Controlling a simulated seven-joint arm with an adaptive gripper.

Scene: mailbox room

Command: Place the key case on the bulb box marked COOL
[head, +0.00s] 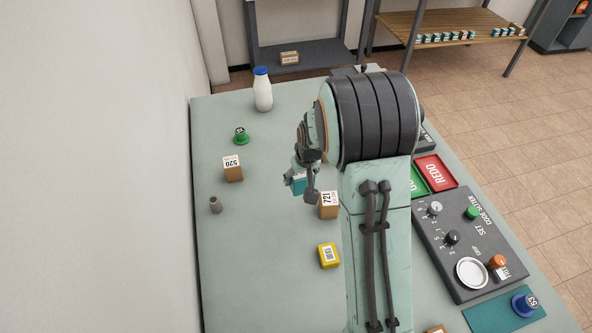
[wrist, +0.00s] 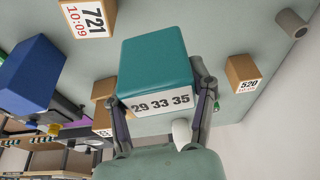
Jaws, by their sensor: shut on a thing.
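My gripper (wrist: 160,92) is shut on a teal case (wrist: 157,62) with a white label reading "29 33 35"; I take it for the key case. Its fingers lie along two opposite sides. In the head view my gripper (head: 305,186) holds the teal case (head: 297,184) above the table, just left of a brown box marked 721 (head: 328,205). The arm partly covers it there. I can read COOL on no box in either view, so I cannot tell which is the bulb box. A blue box (wrist: 36,75) stands at the left in the wrist view.
A brown box marked 520 (head: 233,170), green stamp (head: 240,138), grey cylinder (head: 215,205), white bottle (head: 263,92) and yellow box (head: 328,256) stand on the table (head: 260,290). A control panel (head: 465,240) and red tray (head: 436,171) lie right. The front left is clear.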

